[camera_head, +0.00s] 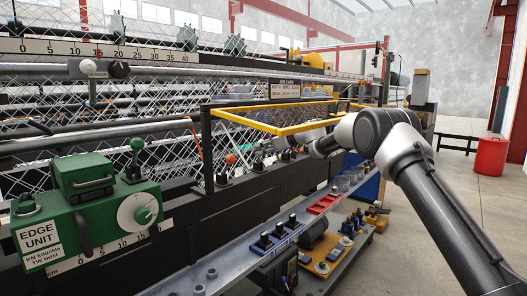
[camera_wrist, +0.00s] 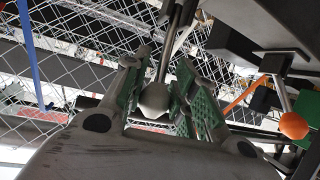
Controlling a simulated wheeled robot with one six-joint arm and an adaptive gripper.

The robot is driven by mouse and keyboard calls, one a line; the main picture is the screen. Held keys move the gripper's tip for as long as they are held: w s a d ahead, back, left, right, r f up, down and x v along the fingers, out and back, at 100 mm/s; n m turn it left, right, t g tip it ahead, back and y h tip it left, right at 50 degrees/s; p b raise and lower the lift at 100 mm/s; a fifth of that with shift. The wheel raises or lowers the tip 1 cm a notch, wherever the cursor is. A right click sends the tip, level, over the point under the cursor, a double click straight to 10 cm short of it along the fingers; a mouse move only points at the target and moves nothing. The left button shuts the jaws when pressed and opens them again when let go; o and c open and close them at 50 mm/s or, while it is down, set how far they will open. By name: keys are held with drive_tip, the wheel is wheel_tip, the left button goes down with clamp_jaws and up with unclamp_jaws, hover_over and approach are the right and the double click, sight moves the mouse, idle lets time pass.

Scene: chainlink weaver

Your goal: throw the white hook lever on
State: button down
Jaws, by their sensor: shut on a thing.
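The white hook lever (camera_wrist: 154,100) shows in the wrist view as a pale rounded knob on a dark metal rod. My gripper (camera_wrist: 162,82) has its green-padded fingers on both sides of the knob and is shut on it. In the head view my gripper (camera_head: 264,147) reaches in under the yellow frame, at the row of levers on the machine front. The white knob cannot be made out there, and the lever's base is hidden in the wrist view.
An orange-knobbed lever (camera_wrist: 293,125) stands close to the right of my gripper; its orange knob also shows in the head view (camera_head: 231,158). A yellow guard frame (camera_head: 290,128) hangs over the levers. Chain-link mesh (camera_wrist: 75,60) lies behind. A grey shelf (camera_head: 225,262) with parts runs below.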

drive_tip(key=c, duration=1.1)
unclamp_jaws()
drive_tip(key=shift+c, duration=0.2)
drive_tip(key=shift+s, duration=0.1)
